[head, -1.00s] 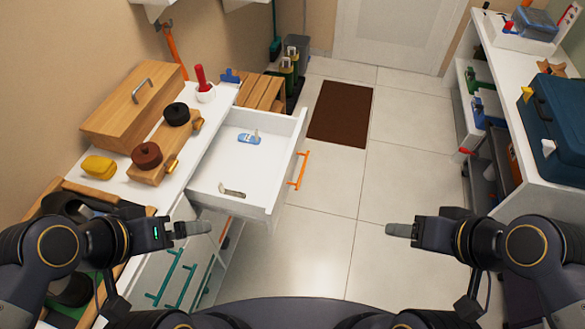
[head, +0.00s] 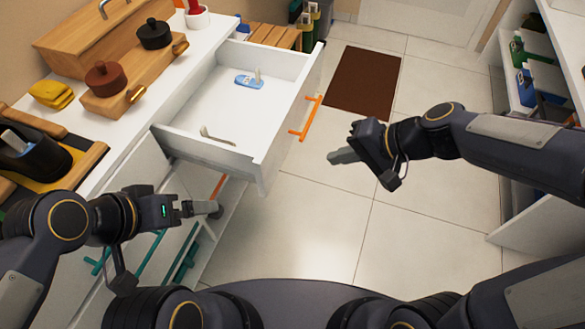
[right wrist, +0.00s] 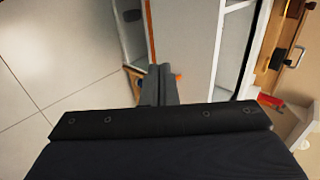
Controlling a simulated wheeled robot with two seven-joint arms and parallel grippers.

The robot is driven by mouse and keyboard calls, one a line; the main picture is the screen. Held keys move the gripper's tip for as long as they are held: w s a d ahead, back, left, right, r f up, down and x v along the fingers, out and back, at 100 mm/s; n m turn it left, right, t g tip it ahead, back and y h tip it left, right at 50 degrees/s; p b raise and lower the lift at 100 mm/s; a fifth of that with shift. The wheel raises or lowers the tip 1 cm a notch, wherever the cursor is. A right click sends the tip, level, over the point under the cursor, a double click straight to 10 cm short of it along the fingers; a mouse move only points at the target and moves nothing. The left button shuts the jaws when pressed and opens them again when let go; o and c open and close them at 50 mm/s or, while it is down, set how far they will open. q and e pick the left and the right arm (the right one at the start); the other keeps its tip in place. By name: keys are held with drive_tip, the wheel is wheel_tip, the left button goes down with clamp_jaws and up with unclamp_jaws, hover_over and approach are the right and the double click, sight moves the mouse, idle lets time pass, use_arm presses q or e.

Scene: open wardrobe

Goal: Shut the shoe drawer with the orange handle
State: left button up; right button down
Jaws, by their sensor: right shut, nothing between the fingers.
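The white drawer (head: 262,150) stands pulled out from the white cabinet. Its orange bar handle (head: 309,118) is on the outer face of its front panel. A blue-and-white item (head: 247,81) and a small grey item (head: 215,137) lie inside. My right gripper (head: 332,158) is shut and empty, in front of the drawer and to the right of and below the handle in the head view, apart from it. In the right wrist view its fingers (right wrist: 158,72) have a bit of orange beside them, mostly hidden. My left gripper (head: 214,208) is below the drawer's near corner; its jaw opening is unclear.
The cabinet top (head: 135,145) holds a wooden box (head: 105,30), a board with dark round pots and a yellow item (head: 51,94). Teal handles (head: 150,265) show lower down. A brown mat (head: 363,83) lies on the open tiled floor. White shelving stands at the right.

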drive_tip(key=x, duration=0.2)
drive_tip(key=b, duration=0.3)
approach(275, 163)
drive_tip(key=x, duration=0.5)
drive_tip(key=shift+f, duration=0.4)
use_arm(q)
drive_tip(key=shift+f, duration=1.4)
use_arm(e)
drive_tip(key=shift+w+a, duration=0.15)
drive_tip(key=shift+a, duration=0.2)
